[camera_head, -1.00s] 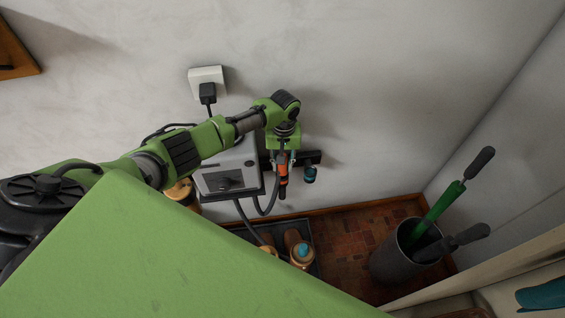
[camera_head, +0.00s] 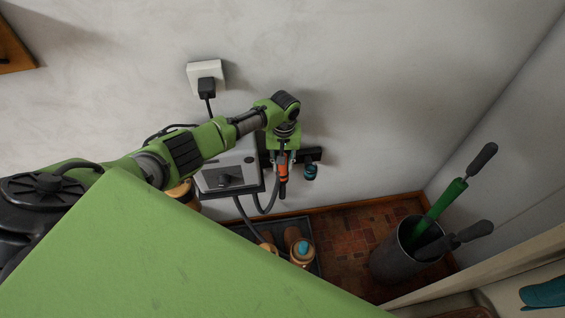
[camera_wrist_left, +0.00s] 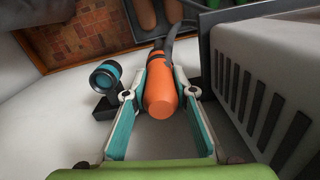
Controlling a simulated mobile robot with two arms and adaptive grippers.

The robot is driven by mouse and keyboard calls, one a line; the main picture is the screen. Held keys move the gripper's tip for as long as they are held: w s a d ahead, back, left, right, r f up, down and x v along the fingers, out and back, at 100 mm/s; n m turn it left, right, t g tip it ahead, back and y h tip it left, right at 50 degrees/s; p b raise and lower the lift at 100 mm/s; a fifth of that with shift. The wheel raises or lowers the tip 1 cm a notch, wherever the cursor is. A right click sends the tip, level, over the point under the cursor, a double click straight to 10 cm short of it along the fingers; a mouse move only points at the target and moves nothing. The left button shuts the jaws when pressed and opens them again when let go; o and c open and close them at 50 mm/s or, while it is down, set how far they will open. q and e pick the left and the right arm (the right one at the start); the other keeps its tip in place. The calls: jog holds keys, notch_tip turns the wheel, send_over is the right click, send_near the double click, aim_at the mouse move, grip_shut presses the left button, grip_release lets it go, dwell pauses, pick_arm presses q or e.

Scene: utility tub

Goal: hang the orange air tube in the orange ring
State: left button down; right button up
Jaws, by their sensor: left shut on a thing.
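The orange air tube (camera_head: 283,172) has an orange end and a dark hose that hangs down and loops back toward the grey box. My left gripper (camera_head: 282,157) is shut on its orange end, close to the wall beside the box. In the left wrist view the orange end of the air tube (camera_wrist_left: 160,92) sits between the teal-lined fingers of the left gripper (camera_wrist_left: 163,72), with its dark hose running away behind. I cannot make out an orange ring in either view; it may be hidden behind the gripper or the tube. My right gripper is not in view.
A black wall rail (camera_head: 309,154) carries a blue ring (camera_head: 310,171), right of the gripper. The grey box (camera_head: 228,173) is close on the left.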

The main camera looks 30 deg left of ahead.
pick_arm(q)
jog(key=shift+s+f, duration=0.1)
dwell(0.7)
jog(key=c, duration=1.6)
grip_release()
